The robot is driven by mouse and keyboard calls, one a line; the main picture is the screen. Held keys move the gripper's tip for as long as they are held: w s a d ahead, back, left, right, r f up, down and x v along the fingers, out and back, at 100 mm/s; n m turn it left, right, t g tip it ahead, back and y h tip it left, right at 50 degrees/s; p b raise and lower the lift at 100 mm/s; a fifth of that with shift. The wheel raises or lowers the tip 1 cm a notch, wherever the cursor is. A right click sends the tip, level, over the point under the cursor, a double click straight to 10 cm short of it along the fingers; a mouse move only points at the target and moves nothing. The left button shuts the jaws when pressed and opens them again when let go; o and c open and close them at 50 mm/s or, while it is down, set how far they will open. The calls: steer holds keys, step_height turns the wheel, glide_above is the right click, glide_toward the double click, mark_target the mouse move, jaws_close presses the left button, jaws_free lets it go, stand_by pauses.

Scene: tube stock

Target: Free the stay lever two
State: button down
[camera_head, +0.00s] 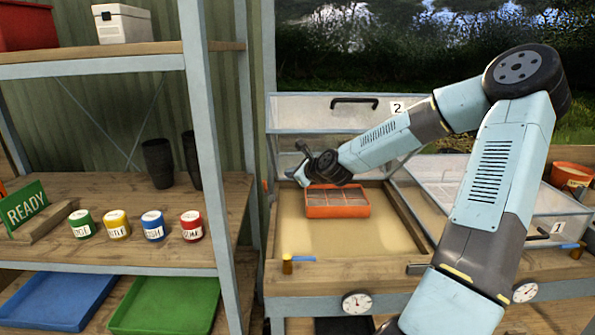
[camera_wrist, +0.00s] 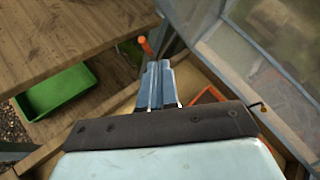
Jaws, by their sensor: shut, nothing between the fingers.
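Lid 2 (camera_head: 330,112), a clear panel with a black handle, stands raised at the back of the left wooden frame (camera_head: 275,272). A small orange-tipped lever (camera_wrist: 145,45), which looks like stay lever two, shows just past my fingertips in the wrist view. A small orange spot, perhaps the same lever, shows at the frame's left side in the head view. My gripper (camera_head: 299,172) is at the frame's left rear, above the bed. In the wrist view its fingers (camera_wrist: 160,72) are together and empty. I cannot tell whether they touch the lever.
An orange tray (camera_head: 338,211) sits in the frame under my forearm. Lid 1 (camera_head: 455,185) is lower at right. A blue-handled latch (camera_head: 300,259) is on the front edge. A shelf post (camera_head: 210,150) stands close at left, with labelled pots and a green tray (camera_head: 165,305).

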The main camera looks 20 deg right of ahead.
steer(key=shift+s+d+r, duration=0.35)
steer(key=shift+s+r, duration=0.15)
steer(key=shift+s, duration=0.1)
steer(key=shift+s+d+r, duration=0.3)
steer(key=shift+s+r, duration=0.2)
steer(key=shift+s, duration=0.05)
steer(key=s+a+f+n+g+h, duration=0.2)
steer(key=s+a+n+g, duration=0.1)
steer(key=s+n, duration=0.25)
steer(key=s+a+f+n+g+h, duration=0.1)
steer(key=s+a+f+n+g, duration=0.2)
steer(key=s+n, duration=0.3)
steer(key=s+d+r+n+h, duration=0.1)
steer(key=s+r+n, duration=0.6)
steer(key=s, duration=0.7)
steer(key=s+d+r+n+h, duration=0.1)
steer(key=s+r+n, duration=0.6)
steer(key=s+r, duration=0.4)
steer(key=s, duration=0.3)
steer(key=shift+s+r+n+g, duration=0.15)
steer(key=shift+r+n+g, duration=0.1)
steer(key=shift+n+g, duration=0.1)
steer(key=shift+d, duration=0.25)
